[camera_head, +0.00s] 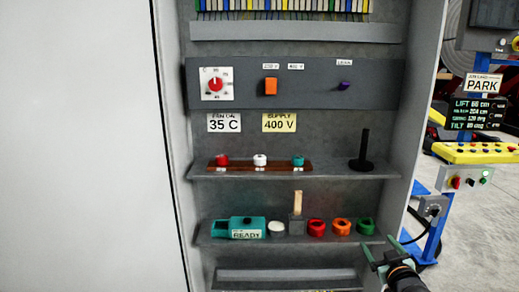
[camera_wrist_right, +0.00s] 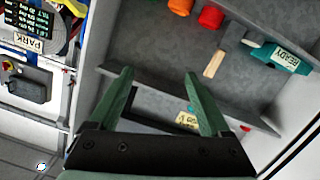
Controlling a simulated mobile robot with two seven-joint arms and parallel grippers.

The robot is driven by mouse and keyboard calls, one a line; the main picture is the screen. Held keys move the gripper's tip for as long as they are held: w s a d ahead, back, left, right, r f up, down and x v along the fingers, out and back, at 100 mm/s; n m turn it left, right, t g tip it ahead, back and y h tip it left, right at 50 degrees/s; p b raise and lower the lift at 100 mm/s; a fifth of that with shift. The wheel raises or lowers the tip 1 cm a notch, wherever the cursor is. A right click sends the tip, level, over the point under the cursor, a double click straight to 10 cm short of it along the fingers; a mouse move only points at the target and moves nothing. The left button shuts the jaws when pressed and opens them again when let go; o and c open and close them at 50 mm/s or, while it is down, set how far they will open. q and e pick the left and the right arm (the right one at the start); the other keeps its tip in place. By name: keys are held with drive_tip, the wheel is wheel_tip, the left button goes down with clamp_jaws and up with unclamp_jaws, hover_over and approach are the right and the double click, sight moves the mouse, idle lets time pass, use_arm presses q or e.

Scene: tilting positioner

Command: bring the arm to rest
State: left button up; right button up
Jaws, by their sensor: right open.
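My right gripper (camera_head: 381,246) is at the lower right of the head view, in front of the cabinet's right side and just below the lower shelf's right end. Its two green fingers are apart. The right wrist view shows the same gripper (camera_wrist_right: 152,72) with nothing between the fingers and the grey cabinet interior beyond them. My left gripper is in neither view.
The cabinet's lower shelf (camera_head: 210,241) holds a teal READY tool (camera_head: 226,227), a wooden-handled block (camera_head: 298,222) and several coloured rings, including a green one (camera_head: 365,226) near my gripper. A yellow-topped PARK stand (camera_head: 470,153) is at right.

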drive_tip(key=s+a+f+g+y, duration=0.2)
drive_tip(key=s+a+f, duration=0.4)
drive_tip(key=s+f, duration=0.5)
drive_tip(key=s+a+f+g, duration=0.1)
drive_tip(key=s+a+f, duration=0.2)
drive_tip(key=s, duration=0.6)
drive_tip(key=s+a+f+g+y, duration=0.1)
drive_tip(key=s+a+f+g, duration=0.1)
drive_tip(key=s+f, duration=0.4)
drive_tip(key=s+a+f+g, duration=0.2)
drive_tip(key=s+a+f, duration=0.2)
drive_tip(key=s, duration=0.7)
drive_tip(key=shift+s+a+f+m+y, duration=0.3)
drive_tip(key=shift+a+f+m, duration=0.1)
drive_tip(key=shift+f, duration=0.1)
